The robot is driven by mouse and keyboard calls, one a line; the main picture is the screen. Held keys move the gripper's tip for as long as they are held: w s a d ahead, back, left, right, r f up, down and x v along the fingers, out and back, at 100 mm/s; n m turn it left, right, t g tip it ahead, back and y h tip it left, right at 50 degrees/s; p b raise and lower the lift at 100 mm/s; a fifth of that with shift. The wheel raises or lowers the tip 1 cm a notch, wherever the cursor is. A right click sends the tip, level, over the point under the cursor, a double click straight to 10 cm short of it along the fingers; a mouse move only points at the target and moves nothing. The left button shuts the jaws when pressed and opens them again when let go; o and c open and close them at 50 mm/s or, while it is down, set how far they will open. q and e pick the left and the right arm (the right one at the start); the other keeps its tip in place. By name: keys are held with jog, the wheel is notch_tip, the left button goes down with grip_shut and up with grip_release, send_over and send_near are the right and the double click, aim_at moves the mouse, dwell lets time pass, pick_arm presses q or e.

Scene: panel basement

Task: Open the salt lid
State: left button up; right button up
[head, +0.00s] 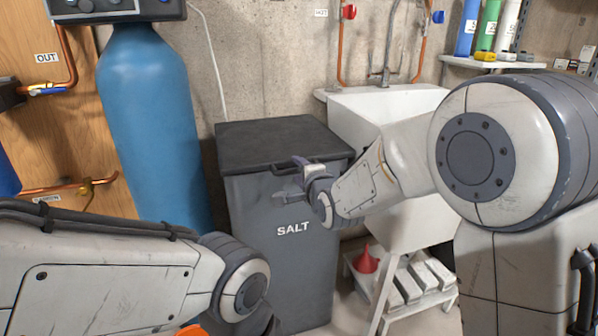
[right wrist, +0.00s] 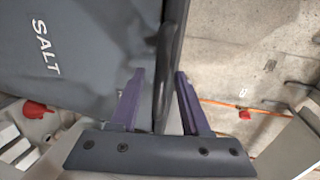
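The dark grey salt bin (head: 292,265) stands upright in the head view, with "SALT" in white on its front. Its black lid (head: 262,140) lies flat and shut on top. My right gripper (head: 290,178) is at the lid's front edge, one finger above it and one below. In the right wrist view the purple fingers (right wrist: 161,100) are spread, with the dark lid edge (right wrist: 168,60) between them. A gap shows beside the edge, so the gripper looks open around it. My left gripper is outside the head view; only part of its arm shows.
A blue tank (head: 152,125) stands left of the bin. A white sink (head: 385,100) stands close on the right, with a red funnel (head: 365,260) on the low shelf beneath. A concrete wall (head: 260,60) is behind. The space above the lid is clear.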

grip_shut()
dwell(1.3)
